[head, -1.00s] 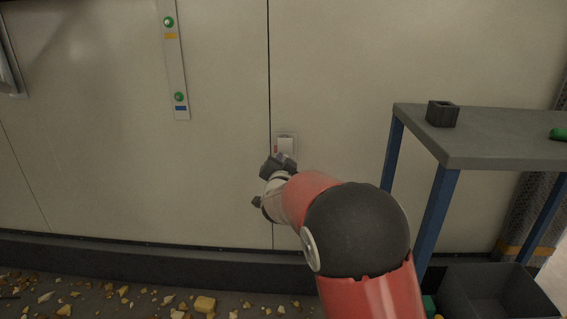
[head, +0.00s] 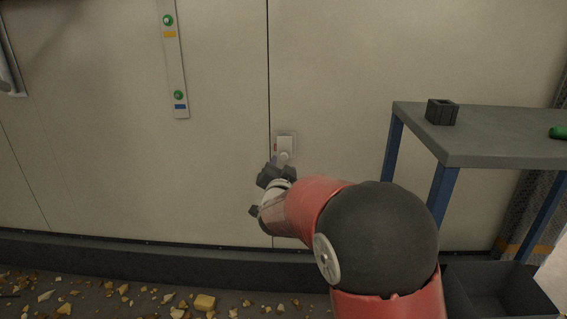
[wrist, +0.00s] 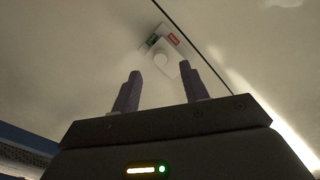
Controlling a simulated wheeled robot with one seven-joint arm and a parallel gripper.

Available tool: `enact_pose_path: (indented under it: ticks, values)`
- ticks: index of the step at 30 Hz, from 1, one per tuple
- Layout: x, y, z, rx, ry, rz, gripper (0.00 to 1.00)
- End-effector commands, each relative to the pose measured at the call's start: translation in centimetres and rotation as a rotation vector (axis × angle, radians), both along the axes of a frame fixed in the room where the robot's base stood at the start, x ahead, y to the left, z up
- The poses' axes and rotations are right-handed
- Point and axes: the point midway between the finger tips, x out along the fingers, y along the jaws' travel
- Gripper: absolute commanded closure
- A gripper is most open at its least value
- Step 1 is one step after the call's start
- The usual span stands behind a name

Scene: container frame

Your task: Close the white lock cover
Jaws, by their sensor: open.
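The white lock cover (head: 285,144) is on the pale wall, just right of the dark vertical seam, in the head view. In the wrist view the lock (wrist: 162,52) shows beyond my fingertips, with a round white knob, a green label and a red label. I cannot tell clearly how far the cover is open. My gripper (head: 272,170) is just below and left of the lock in the head view. In the wrist view my gripper (wrist: 160,82) has its two fingers apart with nothing between them. It looks apart from the lock.
A grey-topped table (head: 490,135) with blue legs stands at the right, with a dark square holder (head: 441,112) on it. A dark bin (head: 495,290) is below. A strip with green buttons (head: 175,65) is on the wall at left. Rubble lies on the floor.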

Motion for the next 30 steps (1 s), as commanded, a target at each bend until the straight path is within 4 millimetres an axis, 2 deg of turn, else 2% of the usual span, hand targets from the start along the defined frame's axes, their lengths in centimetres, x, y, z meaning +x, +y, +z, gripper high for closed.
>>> enact_pose_path:
  ticks: [3,7,18,20,23,26,29,30]
  values:
    - [-1.9,0.1,0.1,0.0,0.0,0.001,0.56]
    - [-3.1,0.1,0.0,0.0,-0.001,0.001,0.56]
    - [-3.4,0.1,0.1,0.0,0.002,0.001,0.56]
    - [-3.6,-0.2,0.5,-0.001,0.011,0.007,0.56]
    - [-4.5,-1.3,2.3,-0.008,0.063,0.043,0.56]
    - [-6.9,-3.1,4.8,-0.034,0.163,0.113,0.56]
    - [-10.9,-5.3,6.9,-0.09,0.293,0.195,0.56]
    - [-12.9,-6.2,7.4,-0.119,0.346,0.227,0.56]
